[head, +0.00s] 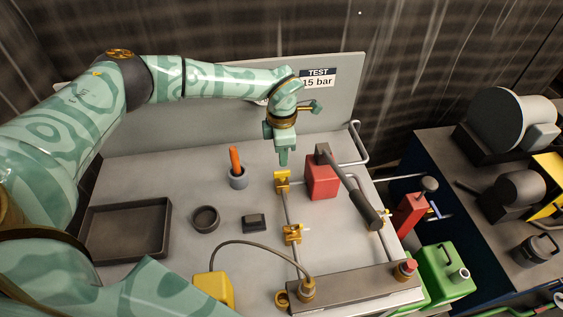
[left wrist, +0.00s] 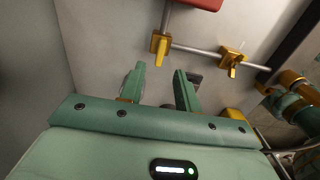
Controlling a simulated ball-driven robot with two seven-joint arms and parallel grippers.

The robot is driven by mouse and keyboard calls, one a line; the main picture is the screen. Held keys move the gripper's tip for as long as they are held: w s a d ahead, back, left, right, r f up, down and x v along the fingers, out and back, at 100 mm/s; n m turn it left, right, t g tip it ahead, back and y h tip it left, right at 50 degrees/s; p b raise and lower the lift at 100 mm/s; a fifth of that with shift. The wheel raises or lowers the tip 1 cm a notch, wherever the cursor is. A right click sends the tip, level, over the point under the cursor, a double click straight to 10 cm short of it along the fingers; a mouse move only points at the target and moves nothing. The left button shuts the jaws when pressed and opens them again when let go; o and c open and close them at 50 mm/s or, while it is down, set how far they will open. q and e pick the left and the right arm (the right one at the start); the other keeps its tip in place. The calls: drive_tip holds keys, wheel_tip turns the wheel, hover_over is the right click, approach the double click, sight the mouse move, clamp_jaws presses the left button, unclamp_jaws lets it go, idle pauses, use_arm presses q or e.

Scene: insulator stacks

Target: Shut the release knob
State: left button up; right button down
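I cannot tell for sure which fitting is the release knob. Two yellow valve fittings sit on the thin pipe: a far one (head: 282,182) and a near one (head: 293,234). In the left wrist view the far fitting (left wrist: 160,45) and near fitting (left wrist: 232,62) show yellow levers. A red pump block (head: 321,180) with a dark handle (head: 364,208) stands right of the pipe. My left gripper (head: 283,158) points down over the bench, behind the far fitting. In the left wrist view its fingers (left wrist: 160,76) are apart with nothing between them. My right gripper is not in view.
An orange-handled tool in a grey cup (head: 238,179), a dark ring (head: 205,219), a small dark block (head: 254,223) and an empty tray (head: 162,222) lie left of the pipe. A hose runs from a yellow container (head: 214,290) to a grey manifold (head: 350,287). A back panel bounds the bench.

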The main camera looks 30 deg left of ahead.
use_arm(q)
wheel_tip(320, 180, up, 9)
drive_tip(key=p, duration=0.1)
idle(0.6)
